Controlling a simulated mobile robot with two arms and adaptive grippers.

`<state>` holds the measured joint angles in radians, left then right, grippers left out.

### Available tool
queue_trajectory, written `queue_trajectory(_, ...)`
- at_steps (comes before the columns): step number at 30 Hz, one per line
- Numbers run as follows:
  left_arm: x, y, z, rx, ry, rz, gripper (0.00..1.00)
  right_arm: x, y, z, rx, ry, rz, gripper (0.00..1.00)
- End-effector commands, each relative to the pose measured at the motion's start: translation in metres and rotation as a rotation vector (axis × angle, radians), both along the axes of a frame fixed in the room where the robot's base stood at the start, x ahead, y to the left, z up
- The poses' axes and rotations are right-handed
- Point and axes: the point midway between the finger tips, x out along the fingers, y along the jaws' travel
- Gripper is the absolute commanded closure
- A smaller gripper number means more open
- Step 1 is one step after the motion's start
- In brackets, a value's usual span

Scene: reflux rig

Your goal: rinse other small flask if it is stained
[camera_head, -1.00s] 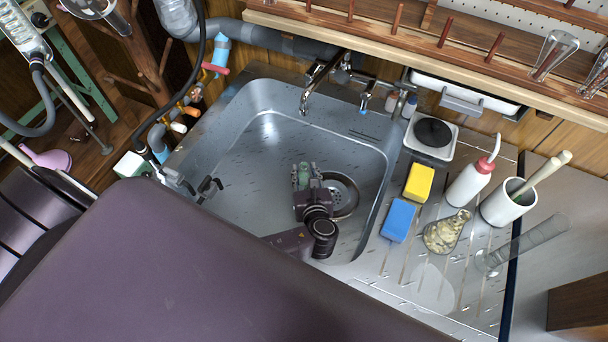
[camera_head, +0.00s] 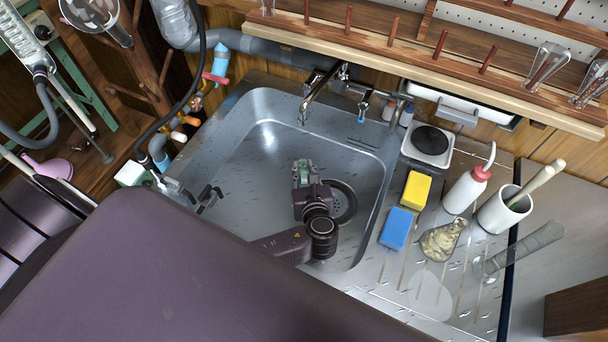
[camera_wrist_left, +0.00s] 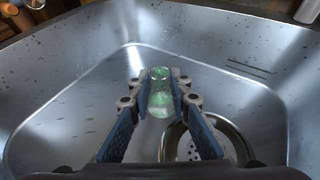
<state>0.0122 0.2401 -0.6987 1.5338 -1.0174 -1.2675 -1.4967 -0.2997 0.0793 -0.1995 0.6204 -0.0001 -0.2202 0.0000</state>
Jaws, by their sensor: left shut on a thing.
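My left gripper (camera_head: 303,176) is down inside the steel sink basin, close to the drain. In the left wrist view the left gripper (camera_wrist_left: 160,88) is shut on a small clear flask with a green tint (camera_wrist_left: 160,97), held between its two blue-padded fingers. In the head view the small flask (camera_head: 297,167) is mostly hidden by the gripper. Another conical flask with pale yellowish staining (camera_head: 441,241) is on the drainboard at the right, tilted in the picture. My right gripper is not in view.
The sink (camera_head: 240,165) has a round drain (camera_head: 343,200) and a tap (camera_head: 318,92) at its back edge. A yellow sponge (camera_head: 416,190), blue sponge (camera_head: 396,229), wash bottle (camera_head: 465,190), white pot (camera_head: 503,210) and glass cylinder (camera_head: 520,250) crowd the drainboard. Glassware hangs on the peg rack above (camera_head: 440,45).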

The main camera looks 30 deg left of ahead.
Motion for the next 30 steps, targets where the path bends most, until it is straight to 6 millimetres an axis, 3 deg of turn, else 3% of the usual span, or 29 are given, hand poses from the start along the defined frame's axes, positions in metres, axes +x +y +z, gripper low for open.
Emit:
queue_trajectory(6, 0.0, 0.0, 0.033, -0.002, -0.002, -0.001, 1.0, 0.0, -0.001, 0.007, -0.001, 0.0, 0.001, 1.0)
queue_trajectory(13, -0.008, -0.014, 0.028, -0.126, 0.014, -0.038, 1.0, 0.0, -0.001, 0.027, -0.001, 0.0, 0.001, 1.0)
queue_trajectory(21, -0.038, -0.064, -0.001, -0.575, 0.063, -0.093, 1.0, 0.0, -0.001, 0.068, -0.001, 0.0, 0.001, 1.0)
queue_trajectory(30, -0.068, -0.111, 0.004, -1.024, 0.089, -0.052, 1.0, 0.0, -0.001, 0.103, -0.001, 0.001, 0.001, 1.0)
